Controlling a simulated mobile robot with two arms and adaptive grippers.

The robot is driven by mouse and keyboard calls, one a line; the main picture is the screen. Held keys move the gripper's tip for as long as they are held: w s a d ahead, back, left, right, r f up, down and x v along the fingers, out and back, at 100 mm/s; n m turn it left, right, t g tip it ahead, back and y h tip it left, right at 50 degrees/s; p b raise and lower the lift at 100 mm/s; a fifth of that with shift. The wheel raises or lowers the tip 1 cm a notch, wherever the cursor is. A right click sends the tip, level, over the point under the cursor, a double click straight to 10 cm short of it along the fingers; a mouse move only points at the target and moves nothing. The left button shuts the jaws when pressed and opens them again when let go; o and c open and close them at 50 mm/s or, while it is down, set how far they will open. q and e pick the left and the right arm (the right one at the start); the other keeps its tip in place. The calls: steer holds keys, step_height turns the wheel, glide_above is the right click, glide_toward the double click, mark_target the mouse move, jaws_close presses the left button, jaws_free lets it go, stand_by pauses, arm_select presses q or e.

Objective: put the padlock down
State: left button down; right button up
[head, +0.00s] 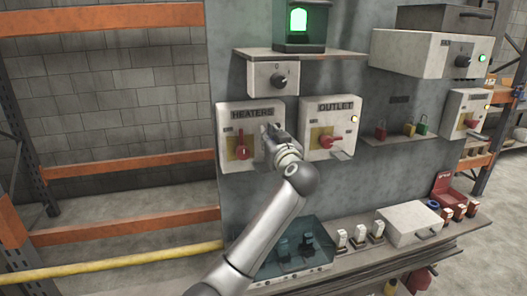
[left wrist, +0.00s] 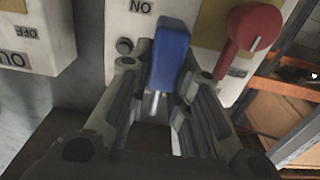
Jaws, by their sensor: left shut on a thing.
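In the left wrist view a blue padlock (left wrist: 172,50) sits between the fingers of my left gripper (left wrist: 165,80), its metal shackle pointing toward the palm. The gripper is shut on it. In the head view my left gripper (head: 275,133) is in front of the panel, between the HEATERS box (head: 224,127) and the OUTLET box (head: 318,120). The padlock is hidden there behind the gripper. The red HEATERS handle (left wrist: 252,28) is beside the padlock in the wrist view, apart from it. My right gripper is out of view.
A small shelf (head: 383,140) at right holds red, yellow and green padlocks (head: 409,129). The lower bench (head: 350,262) carries a tinted clear cover (head: 290,250), several switches (head: 358,235), a white box (head: 408,223) and a red box (head: 448,195). An upper shelf bears a green-lit lamp (head: 299,20).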

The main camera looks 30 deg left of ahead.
arm_select(q)
steer(key=a+f, duration=0.1)
steer(key=w+a+f, duration=0.1)
steer(key=f, duration=0.1)
steer(key=shift+a, duration=0.25)
step_height(320, 180, down, 4)
steer(key=shift+a+r+p, duration=0.15)
steer(key=shift+r+p, duration=0.05)
steer(key=shift+p, duration=0.55)
steer(key=c, duration=1.3)
jaws_free()
steer(key=shift+f, duration=0.1)
